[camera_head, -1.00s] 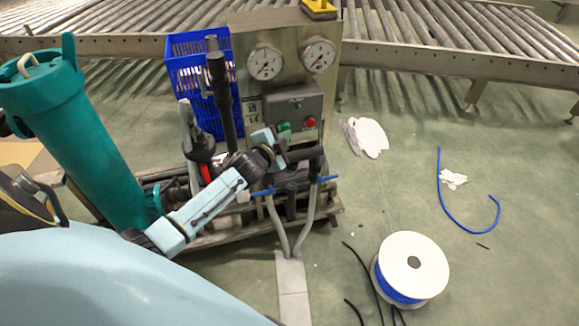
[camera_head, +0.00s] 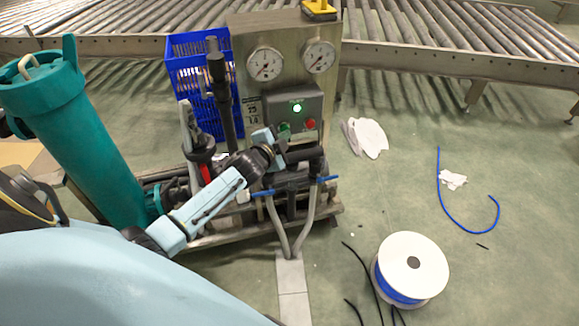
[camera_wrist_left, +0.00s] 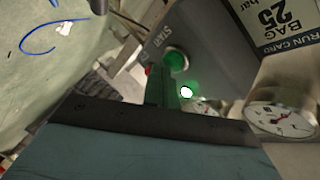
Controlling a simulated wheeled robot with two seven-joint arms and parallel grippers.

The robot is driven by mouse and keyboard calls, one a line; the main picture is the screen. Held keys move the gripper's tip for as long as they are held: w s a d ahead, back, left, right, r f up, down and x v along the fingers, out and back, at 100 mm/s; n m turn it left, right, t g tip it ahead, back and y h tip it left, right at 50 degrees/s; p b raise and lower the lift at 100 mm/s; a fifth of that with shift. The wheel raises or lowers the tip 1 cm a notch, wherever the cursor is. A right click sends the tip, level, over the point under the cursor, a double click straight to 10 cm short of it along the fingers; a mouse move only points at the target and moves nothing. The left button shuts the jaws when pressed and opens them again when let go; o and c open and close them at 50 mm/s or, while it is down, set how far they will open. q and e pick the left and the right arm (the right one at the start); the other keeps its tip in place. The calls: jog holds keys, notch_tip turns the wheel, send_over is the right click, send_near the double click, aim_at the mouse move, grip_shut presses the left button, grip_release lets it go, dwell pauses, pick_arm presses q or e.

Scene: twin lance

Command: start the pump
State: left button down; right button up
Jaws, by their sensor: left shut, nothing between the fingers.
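The pump's grey control box (camera_head: 307,98) is on the steel panel (camera_head: 245,35) under two round gauges (camera_head: 265,63). Its green lamp (camera_head: 297,108) is lit, and it glows in the left wrist view (camera_wrist_left: 186,91). The green start button (camera_head: 284,127) sits low on the box, left of the red button (camera_head: 311,124). My left gripper (camera_head: 282,143) is shut and empty, with its tip at the green button. In the left wrist view the fingers (camera_wrist_left: 163,88) reach towards the green button (camera_wrist_left: 177,60); I cannot tell whether they touch. My right gripper is not in view.
A teal cylinder (camera_head: 85,130) stands at the left and a blue crate (camera_head: 185,55) behind. Blue-handled valves and hoses (camera_head: 276,225) are below the box. A white cable spool (camera_head: 413,262) stands on the floor at the right. A roller conveyor (camera_head: 450,60) crosses the back.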

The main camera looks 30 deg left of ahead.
pick_arm(q)
jog(key=shift+s+d, duration=0.1)
jog(key=shift+d, duration=0.05)
jog(key=s+d+p, duration=0.2)
jog(key=s+d, duration=0.2)
jog(key=shift+d+p, duration=0.3)
dwell(0.3)
dwell(0.3)
